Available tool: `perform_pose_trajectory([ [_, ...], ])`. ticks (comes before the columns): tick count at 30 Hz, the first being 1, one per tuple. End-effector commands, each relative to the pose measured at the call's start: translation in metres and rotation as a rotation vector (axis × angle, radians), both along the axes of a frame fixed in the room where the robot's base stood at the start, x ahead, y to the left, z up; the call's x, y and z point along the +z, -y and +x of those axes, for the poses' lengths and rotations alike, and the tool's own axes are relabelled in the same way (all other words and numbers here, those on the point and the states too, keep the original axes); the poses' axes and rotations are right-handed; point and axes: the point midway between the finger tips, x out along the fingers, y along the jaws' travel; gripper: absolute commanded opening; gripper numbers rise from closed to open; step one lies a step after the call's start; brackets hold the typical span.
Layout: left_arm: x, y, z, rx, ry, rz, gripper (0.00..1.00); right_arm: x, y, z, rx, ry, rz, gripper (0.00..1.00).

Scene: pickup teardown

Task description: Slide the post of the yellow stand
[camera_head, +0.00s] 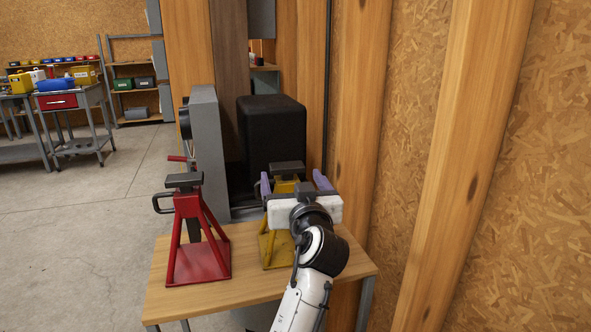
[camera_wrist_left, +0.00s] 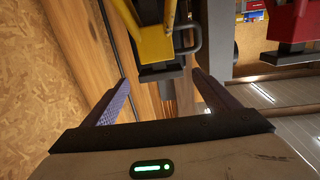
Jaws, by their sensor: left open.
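The yellow stand (camera_head: 272,250) is on the small wooden table, partly hidden behind my left gripper and arm. Its dark saddle (camera_head: 287,168), at the top of the post, shows above the gripper. My left gripper (camera_head: 294,184) is open, with its purple fingers apart on either side of the stand's upper part. In the left wrist view the yellow stand (camera_wrist_left: 148,38) appears upside down, with a black side handle. Its dark saddle (camera_wrist_left: 161,73) is in line with the gap between the fingertips. I cannot tell whether any finger touches it. My right gripper is not in view.
A red stand (camera_head: 198,250) is on the left of the wooden table (camera_head: 255,290). A grey upright panel (camera_head: 207,150) and a black box (camera_head: 272,130) are behind the stands. A wooden wall (camera_head: 365,120) rises close on the right. Open floor lies to the left.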

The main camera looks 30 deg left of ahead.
Motion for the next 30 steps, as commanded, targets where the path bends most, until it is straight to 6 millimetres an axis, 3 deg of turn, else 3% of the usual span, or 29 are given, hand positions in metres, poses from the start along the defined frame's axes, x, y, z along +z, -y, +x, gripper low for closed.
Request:
perform_pose_trajectory([
  [5,0.005,-0.005,0.004,0.022,0.027,-0.014,0.81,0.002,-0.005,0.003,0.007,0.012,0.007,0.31],
  [21,0.005,-0.065,0.066,0.019,0.023,-0.012,0.81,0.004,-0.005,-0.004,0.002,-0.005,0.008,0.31],
  [30,0.004,-0.072,0.073,0.017,0.025,-0.014,0.81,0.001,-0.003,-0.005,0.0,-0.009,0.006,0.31],
])
